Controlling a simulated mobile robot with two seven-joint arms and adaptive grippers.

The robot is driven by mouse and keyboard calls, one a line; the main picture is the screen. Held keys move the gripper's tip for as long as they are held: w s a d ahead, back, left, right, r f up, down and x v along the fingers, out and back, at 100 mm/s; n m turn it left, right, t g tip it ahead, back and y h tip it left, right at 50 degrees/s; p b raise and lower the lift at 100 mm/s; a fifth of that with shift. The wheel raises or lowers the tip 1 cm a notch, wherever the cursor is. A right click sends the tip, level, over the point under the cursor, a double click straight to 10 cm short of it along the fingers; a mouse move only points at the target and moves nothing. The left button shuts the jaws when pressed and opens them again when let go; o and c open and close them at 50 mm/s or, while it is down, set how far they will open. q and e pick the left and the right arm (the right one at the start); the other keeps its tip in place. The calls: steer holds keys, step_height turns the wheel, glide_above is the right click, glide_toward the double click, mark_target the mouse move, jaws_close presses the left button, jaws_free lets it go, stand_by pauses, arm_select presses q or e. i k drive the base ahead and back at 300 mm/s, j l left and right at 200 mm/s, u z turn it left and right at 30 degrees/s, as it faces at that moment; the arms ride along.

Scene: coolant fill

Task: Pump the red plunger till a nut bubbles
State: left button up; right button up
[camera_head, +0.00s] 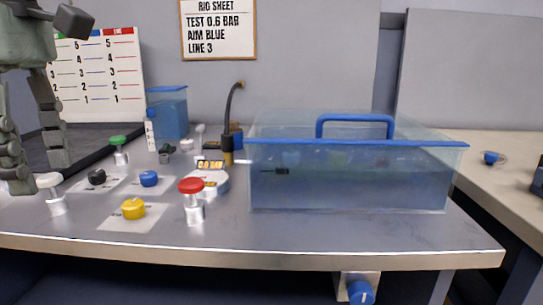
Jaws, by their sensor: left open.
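The red plunger (192,186) stands upright on a silver base near the front middle of the metal bench. My left gripper (40,174) hangs at the far left with its fingers apart and pointing down. It is empty and well to the left of the red plunger, above and close to a white-topped plunger (49,181). The clear blue-tinted tank (350,185) with a blue handle stands right of the red plunger. A small dark part (282,171) shows at its left side. I cannot make out nuts or bubbles in it. My right gripper is not in view.
A yellow knob (133,208), a blue knob (149,178), a black knob (97,176) and a green-topped plunger (118,141) stand around the red plunger. A gauge (209,178) sits behind it. The rig sheet (218,28) reads "TEST 0.6 BAR, AIM BLUE, LINE 3".

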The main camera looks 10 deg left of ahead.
mark_target(190, 186)
steer(key=k, duration=1.05)
